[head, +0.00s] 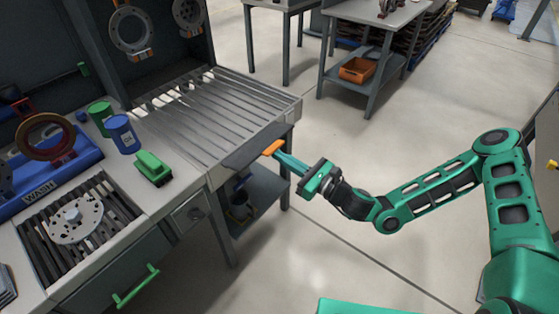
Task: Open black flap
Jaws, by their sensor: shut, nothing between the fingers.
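The black flap (252,148) is a thin dark plate at the near right edge of the slatted conveyor table. The fingertips are at the flap's right end. I cannot tell whether they touch it or are just above it.
The slatted table (215,110) lies behind the flap. A green brush (153,168), a blue can (122,134) and a green can (100,117) stand left on the bench. A lower shelf (262,190) is below. Open floor lies to the right.

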